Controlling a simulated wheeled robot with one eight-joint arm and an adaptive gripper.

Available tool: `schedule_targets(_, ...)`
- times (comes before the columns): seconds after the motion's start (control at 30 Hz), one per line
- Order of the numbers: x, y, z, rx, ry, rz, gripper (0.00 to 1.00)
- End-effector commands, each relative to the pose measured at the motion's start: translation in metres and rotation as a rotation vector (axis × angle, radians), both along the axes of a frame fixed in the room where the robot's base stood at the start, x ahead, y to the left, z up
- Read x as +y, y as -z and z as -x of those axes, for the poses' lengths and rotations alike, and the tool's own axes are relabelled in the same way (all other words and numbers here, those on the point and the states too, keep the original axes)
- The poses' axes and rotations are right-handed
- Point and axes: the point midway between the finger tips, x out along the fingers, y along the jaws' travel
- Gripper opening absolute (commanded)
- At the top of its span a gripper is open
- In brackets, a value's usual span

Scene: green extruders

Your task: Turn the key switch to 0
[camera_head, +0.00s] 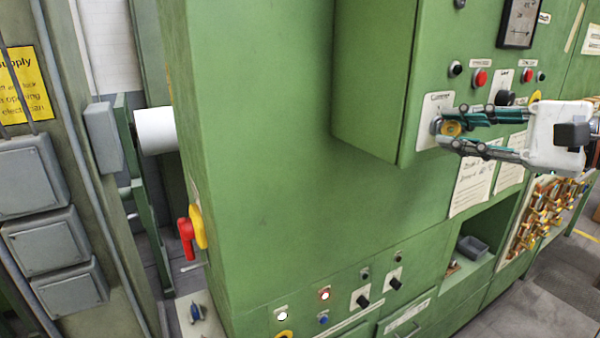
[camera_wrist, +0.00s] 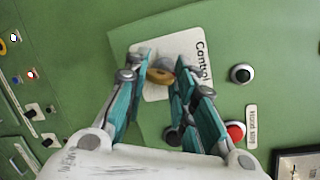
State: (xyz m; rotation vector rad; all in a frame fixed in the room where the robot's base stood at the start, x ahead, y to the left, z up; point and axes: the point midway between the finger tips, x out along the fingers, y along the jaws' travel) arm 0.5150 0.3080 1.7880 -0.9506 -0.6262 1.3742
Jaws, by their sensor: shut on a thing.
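My gripper (camera_head: 439,129) reaches in from the right, one finger above and one below the key. In the wrist view its fingertips (camera_wrist: 162,66) lie on either side of the key and are shut on it. The fingers partly cover the plate, and I cannot read the 0 mark or which position the key points to.
A black button (camera_head: 455,69), a red button (camera_head: 480,78) and a black knob (camera_head: 505,97) sit close above my gripper. Paper sheets (camera_head: 472,180) hang below it. A red and yellow switch (camera_head: 190,235) is far left. The broad green panel between is clear.

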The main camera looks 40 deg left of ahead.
Motion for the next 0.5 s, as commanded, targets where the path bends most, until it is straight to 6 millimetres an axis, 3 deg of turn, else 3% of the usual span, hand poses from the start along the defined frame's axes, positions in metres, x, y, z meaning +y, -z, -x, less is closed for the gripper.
schedule_targets(0.5, 0.0007, -0.0012, -0.0001, -0.369, 0.001, 0.153, 0.01)
